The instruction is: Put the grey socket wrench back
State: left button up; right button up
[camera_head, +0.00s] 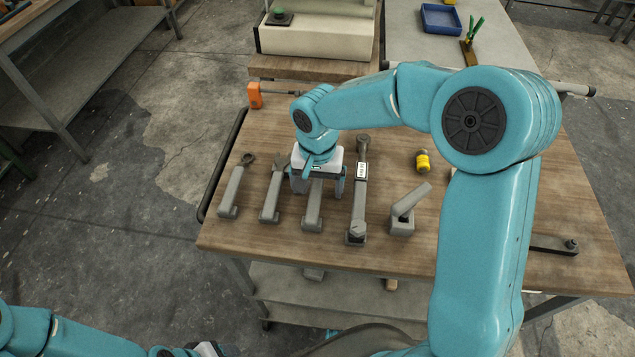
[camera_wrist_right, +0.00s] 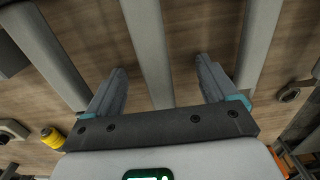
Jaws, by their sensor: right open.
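Several grey tools lie side by side on the wooden table (camera_head: 400,268) in the head view. From the left they are a first tool (camera_head: 233,190), a second (camera_head: 271,190), a third (camera_head: 313,208), a longer one with a white label (camera_head: 358,196), and a tilted one on a grey block (camera_head: 409,205). I cannot tell which is the socket wrench. My right gripper (camera_head: 317,194) is open above the third tool, pointing down, fingers on either side. In the right wrist view, a grey bar (camera_wrist_right: 149,50) lies between the fingers (camera_wrist_right: 160,82). My left gripper (camera_head: 212,349) is mostly cut off.
A yellow object (camera_head: 422,161) stands right of the tools. An orange-ended tool (camera_head: 255,95) lies at the back left. A flat dark bar (camera_head: 552,244) is at the right. A blue bin (camera_head: 440,18) stands on the surface behind. Neighbouring tools flank the gripper closely.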

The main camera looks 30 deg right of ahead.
dwell(0.4)
jog(key=shift+r+p, duration=2.1)
jog(key=shift+r, duration=0.95)
notch_tip(320, 180, up, 16)
jog(key=shift+r, duration=0.15)
